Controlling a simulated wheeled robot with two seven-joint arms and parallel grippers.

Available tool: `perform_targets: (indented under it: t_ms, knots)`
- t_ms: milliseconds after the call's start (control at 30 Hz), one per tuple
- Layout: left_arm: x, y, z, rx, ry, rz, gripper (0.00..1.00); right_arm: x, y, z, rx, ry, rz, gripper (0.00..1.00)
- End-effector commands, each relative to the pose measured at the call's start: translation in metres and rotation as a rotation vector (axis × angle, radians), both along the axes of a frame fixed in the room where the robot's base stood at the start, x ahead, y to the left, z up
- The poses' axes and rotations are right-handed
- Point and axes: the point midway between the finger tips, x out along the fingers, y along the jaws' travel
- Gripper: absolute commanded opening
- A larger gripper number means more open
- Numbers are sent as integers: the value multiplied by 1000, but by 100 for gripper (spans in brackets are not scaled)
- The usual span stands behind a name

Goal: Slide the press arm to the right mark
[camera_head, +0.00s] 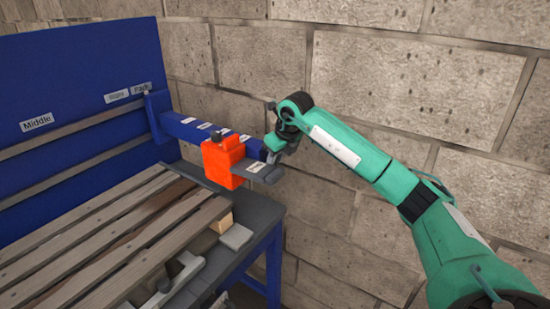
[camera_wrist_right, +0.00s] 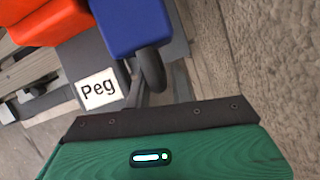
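A blue beam (camera_head: 198,131) with several small white labels runs from the blue back panel toward the right arm. An orange block (camera_head: 222,160) sits on the beam near its free end; it also shows in the right wrist view (camera_wrist_right: 45,20). I cannot tell which of these parts is the press arm. A grey plate (camera_head: 262,173) with a white label sticks out beside the block; the label reads "Peg" in the wrist view (camera_wrist_right: 98,90). My right gripper (camera_head: 276,150) is at the beam's blue end (camera_wrist_right: 130,25), beside a dark curved piece (camera_wrist_right: 151,72). Its finger opening is unclear. My left gripper is out of view.
The blue panel (camera_head: 75,65) carries labels, one reading "Middle" (camera_head: 36,122). A slatted wooden pallet (camera_head: 100,240) lies below the beam on a dark table with blue legs. A stone block wall (camera_head: 410,80) stands close behind and right of my right arm.

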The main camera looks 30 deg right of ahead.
Motion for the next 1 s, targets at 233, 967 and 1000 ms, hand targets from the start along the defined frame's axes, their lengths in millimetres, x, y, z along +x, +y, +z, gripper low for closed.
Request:
perform_targets:
  t_ms: [233, 967, 1000]
  knots:
    - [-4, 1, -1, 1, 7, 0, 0, 2, 0, -5, -1, 1, 0, 23]
    - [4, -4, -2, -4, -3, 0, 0, -17, 48, -6, 0, 0, 6, 0]
    - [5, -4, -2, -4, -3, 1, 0, -20, 54, -6, 0, 0, 5, 0]
